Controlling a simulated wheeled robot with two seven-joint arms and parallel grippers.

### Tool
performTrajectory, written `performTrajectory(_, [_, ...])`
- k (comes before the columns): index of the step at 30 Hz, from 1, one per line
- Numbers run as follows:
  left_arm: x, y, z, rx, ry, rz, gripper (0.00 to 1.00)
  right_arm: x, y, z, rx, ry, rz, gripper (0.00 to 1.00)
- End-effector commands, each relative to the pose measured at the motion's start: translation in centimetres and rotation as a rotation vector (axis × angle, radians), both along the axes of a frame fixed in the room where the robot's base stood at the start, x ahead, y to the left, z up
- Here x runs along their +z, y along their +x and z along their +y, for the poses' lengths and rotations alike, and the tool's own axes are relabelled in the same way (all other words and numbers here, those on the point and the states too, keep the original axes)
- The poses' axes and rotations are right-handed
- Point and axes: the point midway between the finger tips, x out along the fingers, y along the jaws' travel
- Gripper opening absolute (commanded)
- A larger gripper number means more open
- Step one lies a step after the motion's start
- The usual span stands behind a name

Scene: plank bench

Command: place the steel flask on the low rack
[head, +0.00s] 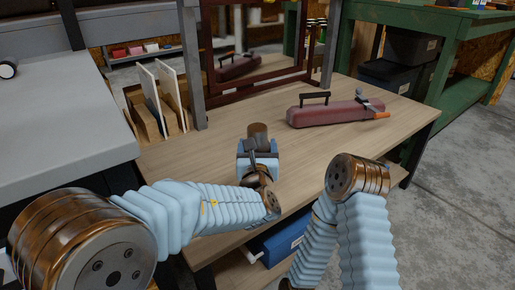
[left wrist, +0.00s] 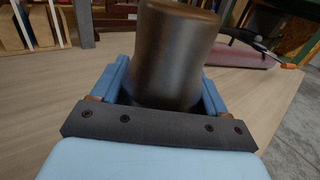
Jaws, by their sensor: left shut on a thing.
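The steel flask (head: 257,131) is a dark, brownish metal cylinder near the middle of the plank bench (head: 195,165). My left gripper (head: 258,150) is shut around it; the flask's end sticks out past the fingers. In the left wrist view the flask (left wrist: 176,55) sits between the blue fingers, its lower part hidden by the dark gripper plate. I cannot tell whether it touches the bench. A low wooden slotted rack (head: 148,120) holding upright white boards stands at the bench's left back; I cannot tell if it is the task's rack. My right gripper is out of view.
A red toolbox (head: 320,115) with a black handle lies at the right back, an orange-handled tool (head: 376,114) by its end. A dark red frame (head: 262,93) and grey posts stand behind. A blue bin (head: 285,238) sits below. The bench's middle is clear.

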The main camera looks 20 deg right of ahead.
Motion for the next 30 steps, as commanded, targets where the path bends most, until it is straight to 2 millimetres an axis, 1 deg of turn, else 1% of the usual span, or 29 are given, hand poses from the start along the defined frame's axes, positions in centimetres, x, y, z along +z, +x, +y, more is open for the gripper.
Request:
performTrajectory(1, [0.0,0.0,0.0,0.000,0.000,0.000,0.75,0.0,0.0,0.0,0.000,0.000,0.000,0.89])
performTrajectory(3, [0.0,0.0,0.0,0.000,0.000,0.000,0.86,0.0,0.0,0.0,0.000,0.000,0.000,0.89])
performTrajectory(6, [0.0,0.0,0.0,0.000,0.000,0.000,0.99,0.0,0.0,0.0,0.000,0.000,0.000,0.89])
performTrajectory(14, [0.1,-0.1,0.0,0.000,0.000,-0.001,0.99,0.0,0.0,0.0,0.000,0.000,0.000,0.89])
performTrajectory(17, [0.1,-0.7,0.1,-0.001,-0.001,-0.001,0.99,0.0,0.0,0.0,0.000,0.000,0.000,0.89])
performTrajectory(20, [0.1,-2.3,0.6,-0.002,-0.001,0.000,0.99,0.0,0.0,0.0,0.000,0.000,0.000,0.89])
performTrajectory(27, [0.2,-7.6,2.1,-0.003,-0.001,-0.002,0.99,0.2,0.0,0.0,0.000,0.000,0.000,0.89])
performTrajectory(30, [0.2,-9.4,2.7,-0.001,-0.001,-0.002,0.99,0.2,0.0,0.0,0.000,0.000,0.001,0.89])
